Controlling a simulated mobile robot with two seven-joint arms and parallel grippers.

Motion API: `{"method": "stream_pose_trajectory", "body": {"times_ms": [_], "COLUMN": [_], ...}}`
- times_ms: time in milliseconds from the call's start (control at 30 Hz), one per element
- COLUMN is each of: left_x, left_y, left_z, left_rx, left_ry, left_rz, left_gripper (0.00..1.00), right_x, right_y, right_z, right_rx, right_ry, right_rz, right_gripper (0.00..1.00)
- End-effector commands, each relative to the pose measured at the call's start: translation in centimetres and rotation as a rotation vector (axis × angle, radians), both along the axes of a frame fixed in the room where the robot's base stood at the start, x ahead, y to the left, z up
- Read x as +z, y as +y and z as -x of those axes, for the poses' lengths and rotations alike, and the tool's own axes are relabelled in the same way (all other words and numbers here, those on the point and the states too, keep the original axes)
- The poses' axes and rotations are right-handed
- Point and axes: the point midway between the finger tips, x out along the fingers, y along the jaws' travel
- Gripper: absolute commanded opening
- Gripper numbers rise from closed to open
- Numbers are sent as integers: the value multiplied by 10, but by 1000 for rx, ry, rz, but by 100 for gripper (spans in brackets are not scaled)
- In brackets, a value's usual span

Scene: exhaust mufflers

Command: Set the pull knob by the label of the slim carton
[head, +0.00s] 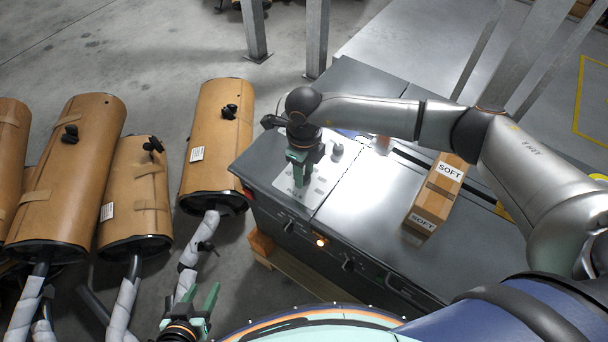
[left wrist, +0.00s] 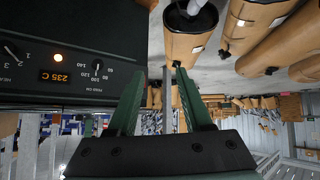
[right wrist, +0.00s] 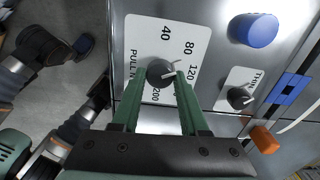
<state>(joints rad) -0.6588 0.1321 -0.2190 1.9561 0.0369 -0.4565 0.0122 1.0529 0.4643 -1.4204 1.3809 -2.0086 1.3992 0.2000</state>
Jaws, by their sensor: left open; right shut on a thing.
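The pull knob (right wrist: 160,72) is a dark round knob on a white dial plate (right wrist: 150,28) marked "PULL N", with 40, 80, 120 and 200 readable. Its white pointer appears to point roughly toward 120; a finger partly covers the scale there. My right gripper (right wrist: 155,80) is shut on this knob; in the head view it (head: 300,175) reaches down onto the plate on the bench top. The slim carton (head: 436,195) is brown, lies on the bench to the right, and has white "SOFT" labels. My left gripper (head: 208,302) is open and empty in front of the bench.
Beside the dial are a blue knob (right wrist: 253,30), a smaller dark knob (right wrist: 240,98) and an orange part (right wrist: 264,139). The bench front (left wrist: 70,50) has a "235 C" display, a lit lamp and two knobs. Brown-wrapped mufflers (head: 218,135) stand left of the bench.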

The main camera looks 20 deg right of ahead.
Motion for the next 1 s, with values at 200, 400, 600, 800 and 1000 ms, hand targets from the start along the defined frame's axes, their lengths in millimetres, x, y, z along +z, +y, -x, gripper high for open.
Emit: {"method": "stream_pose_trajectory", "body": {"times_ms": [200,400,600,800,1000], "left_x": [-11,-21,-27,-35,-44], "left_y": [-5,-15,-19,-17,-13], "left_z": [-7,-6,-12,-15,-10], "left_rx": [-14,-32,-45,-44,-38], "left_ry": [-6,6,-3,-15,-11], "left_rz": [5,15,18,15,10], "left_gripper": [50,50,50,50,50], "right_x": [-3,-3,-3,-3,-2], "right_y": [0,-1,-1,0,0], "right_z": [-1,-1,-2,-2,-2], "right_rx": [208,397,587,765,912], "right_ry": [-2,-3,-3,-3,-1], "right_rz": [1,0,1,0,0], "right_gripper": [0,0,0,0,0]}}
